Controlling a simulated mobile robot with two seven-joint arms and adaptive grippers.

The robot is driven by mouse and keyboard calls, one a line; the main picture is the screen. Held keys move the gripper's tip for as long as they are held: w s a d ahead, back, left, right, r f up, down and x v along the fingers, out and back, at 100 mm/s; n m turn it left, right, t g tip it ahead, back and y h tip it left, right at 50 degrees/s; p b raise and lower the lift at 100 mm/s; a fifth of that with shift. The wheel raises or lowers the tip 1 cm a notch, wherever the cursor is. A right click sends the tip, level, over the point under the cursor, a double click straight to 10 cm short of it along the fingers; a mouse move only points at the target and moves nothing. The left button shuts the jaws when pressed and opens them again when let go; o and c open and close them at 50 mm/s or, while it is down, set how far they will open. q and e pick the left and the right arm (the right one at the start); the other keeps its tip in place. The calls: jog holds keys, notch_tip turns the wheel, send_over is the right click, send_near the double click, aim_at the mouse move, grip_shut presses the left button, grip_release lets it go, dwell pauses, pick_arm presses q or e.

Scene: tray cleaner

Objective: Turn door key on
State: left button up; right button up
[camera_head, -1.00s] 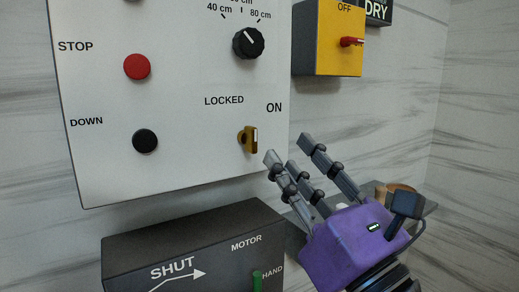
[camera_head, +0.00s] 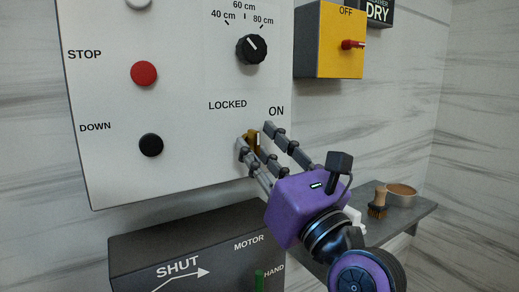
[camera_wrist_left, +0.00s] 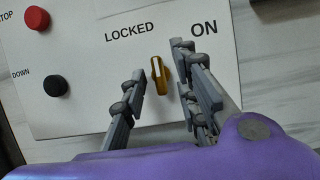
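The door key (camera_head: 251,139) is a small brass key switch at the lower right of the white panel (camera_head: 190,170). It stands between the LOCKED and ON labels, and its handle is close to upright. It also shows in the left wrist view (camera_wrist_left: 158,76). My left gripper (camera_head: 256,135), with a purple body and grey fingers, is at the panel. In the left wrist view its fingers (camera_wrist_left: 161,64) are apart, on both sides of the key, with gaps visible on each side. In the head view the fingers partly hide the key. My right gripper is not in view.
A red STOP button (camera_head: 144,74), a black DOWN button (camera_head: 151,145) and a dial (camera_head: 251,49) share the panel. A dark MOTOR box (camera_head: 200,250) sits below. A yellow switch box (camera_head: 325,40) is at right. A brush (camera_head: 378,203) and a bowl (camera_head: 401,195) rest on a shelf.

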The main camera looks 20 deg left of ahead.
pick_arm(q)
grip_shut()
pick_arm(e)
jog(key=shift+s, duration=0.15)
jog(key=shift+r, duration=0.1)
